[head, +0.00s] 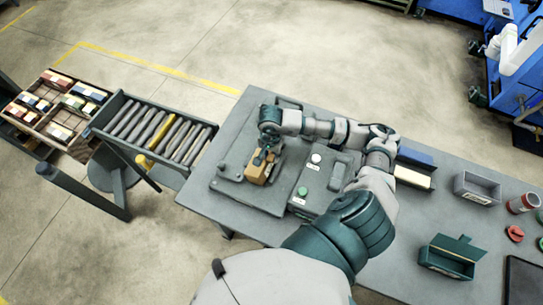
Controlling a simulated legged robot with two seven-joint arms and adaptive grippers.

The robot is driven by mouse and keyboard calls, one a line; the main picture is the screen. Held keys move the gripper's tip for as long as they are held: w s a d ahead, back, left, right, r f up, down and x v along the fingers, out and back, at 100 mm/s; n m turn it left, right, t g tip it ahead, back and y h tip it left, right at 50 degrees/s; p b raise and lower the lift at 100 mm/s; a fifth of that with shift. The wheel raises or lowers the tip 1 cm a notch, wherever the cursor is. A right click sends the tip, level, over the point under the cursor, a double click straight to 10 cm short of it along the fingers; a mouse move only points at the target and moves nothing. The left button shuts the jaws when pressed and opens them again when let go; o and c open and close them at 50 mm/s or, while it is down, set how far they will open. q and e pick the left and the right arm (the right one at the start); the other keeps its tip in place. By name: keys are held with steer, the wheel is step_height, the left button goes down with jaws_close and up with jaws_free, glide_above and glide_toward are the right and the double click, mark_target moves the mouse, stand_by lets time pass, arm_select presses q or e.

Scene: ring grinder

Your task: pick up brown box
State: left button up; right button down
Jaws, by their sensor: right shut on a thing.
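The brown box (259,171) is a small orange-brown block over the grey plate of the machine on the left part of the table. My right gripper (263,157) reaches down to it from above and is shut on it. Whether the box touches the plate below cannot be told. My right arm comes in from the bottom and bends across the table to the box. My left gripper is not in view.
A control box with a green button (302,191) stands right of the brown box. A roller conveyor (160,132) and a rack of coloured boxes (60,108) are at left. Grey bin (477,187), green open box (449,257) and red-capped items (515,233) occupy the table's right side.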

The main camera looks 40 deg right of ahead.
steer(key=s+a+r+b, duration=0.1)
steer(key=s+a+b, duration=0.2)
steer(key=s+a, duration=0.5)
steer(key=a, duration=0.4)
steer(key=shift+s+a+r, duration=0.25)
steer(key=shift+s+a, duration=0.1)
steer(key=shift+d, duration=0.1)
